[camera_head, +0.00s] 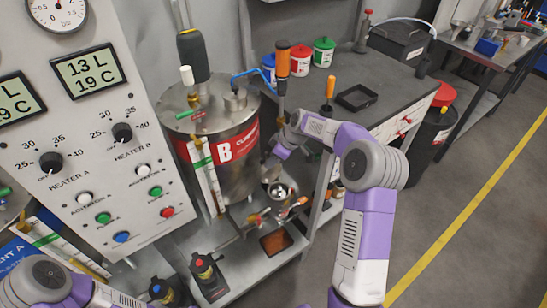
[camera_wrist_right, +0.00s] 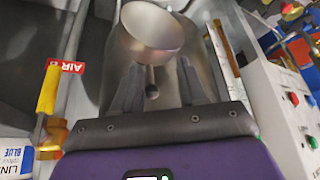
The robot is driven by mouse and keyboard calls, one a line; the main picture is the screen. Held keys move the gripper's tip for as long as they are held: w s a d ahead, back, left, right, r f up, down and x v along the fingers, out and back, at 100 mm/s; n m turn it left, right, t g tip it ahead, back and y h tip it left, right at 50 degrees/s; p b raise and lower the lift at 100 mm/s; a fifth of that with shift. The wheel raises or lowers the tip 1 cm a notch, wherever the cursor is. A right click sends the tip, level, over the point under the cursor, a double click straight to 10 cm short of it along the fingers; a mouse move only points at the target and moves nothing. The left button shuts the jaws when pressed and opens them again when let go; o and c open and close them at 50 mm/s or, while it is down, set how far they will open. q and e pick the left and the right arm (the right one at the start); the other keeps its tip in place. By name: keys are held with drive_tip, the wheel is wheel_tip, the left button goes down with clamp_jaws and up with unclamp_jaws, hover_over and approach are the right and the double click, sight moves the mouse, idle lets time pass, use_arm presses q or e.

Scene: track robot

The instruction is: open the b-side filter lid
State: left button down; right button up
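The B-side tank (camera_head: 218,160) is a steel drum with a red band marked B. Beside its lower right is a small round metal filter part (camera_head: 280,190), partly under my right gripper (camera_head: 277,160). In the right wrist view a shiny metal cup (camera_wrist_right: 150,25) lies just beyond the fingers. Whether the cup is the lid or the housing is unclear. My left gripper is out of the head view.
The control panel (camera_head: 95,130) stands left of the tank. Valves with red and orange handles (camera_head: 260,215) sit below the filter. An orange-handled tool (camera_head: 282,60) stands behind. The grey bench (camera_head: 395,80) holds several coloured cans and a black tray (camera_head: 357,97). Open floor lies right.

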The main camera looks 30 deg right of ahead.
drive_tip(key=shift+r, duration=0.1)
drive_tip(key=p+v, duration=0.2)
drive_tip(key=v, duration=0.5)
drive_tip(key=shift+r, duration=0.2)
drive_tip(key=shift+s+d, duration=0.1)
idle(0.3)
